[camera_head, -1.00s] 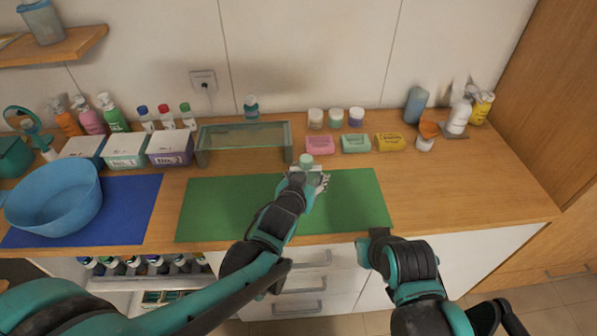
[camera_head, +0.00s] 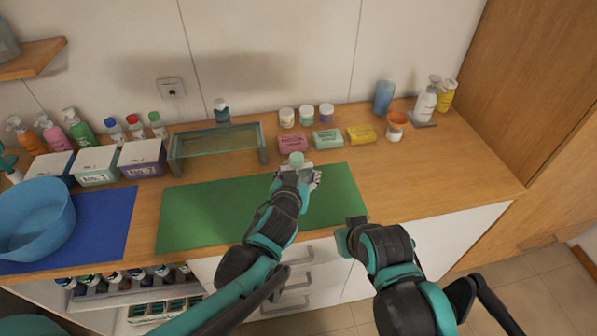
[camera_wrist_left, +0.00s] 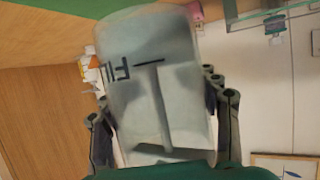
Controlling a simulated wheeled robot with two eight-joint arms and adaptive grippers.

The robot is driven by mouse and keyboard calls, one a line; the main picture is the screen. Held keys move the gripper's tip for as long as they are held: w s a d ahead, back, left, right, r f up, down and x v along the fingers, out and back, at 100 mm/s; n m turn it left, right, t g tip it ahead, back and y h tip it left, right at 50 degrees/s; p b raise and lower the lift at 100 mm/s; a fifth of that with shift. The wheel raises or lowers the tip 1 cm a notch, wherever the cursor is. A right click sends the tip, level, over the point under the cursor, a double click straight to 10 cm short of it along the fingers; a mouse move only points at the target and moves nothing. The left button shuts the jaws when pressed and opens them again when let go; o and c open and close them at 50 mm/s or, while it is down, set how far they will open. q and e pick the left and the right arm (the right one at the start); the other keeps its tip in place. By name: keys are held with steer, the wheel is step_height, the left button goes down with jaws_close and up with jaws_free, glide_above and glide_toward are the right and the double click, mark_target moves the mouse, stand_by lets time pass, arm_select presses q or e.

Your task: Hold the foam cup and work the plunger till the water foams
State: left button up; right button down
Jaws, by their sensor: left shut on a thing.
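The foam cup (camera_wrist_left: 155,85) is a translucent pale cup with dark letters and a line on its wall. It fills the middle of the left wrist view. In the head view its pale green top (camera_head: 297,159) shows just beyond my left gripper (camera_head: 298,175), over the back part of the green mat (camera_head: 235,215). My left gripper is shut on the cup, with dark fingers on both sides of it in the wrist view.
A glass-topped stand (camera_head: 215,143) is left of the cup. Pink (camera_head: 293,143), green (camera_head: 328,139) and yellow (camera_head: 361,134) boxes lie behind it. A blue bowl (camera_head: 35,222) is on the blue mat (camera_head: 105,225). The counter right of the green mat is clear.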

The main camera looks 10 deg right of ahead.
steer(key=shift+f, duration=0.1)
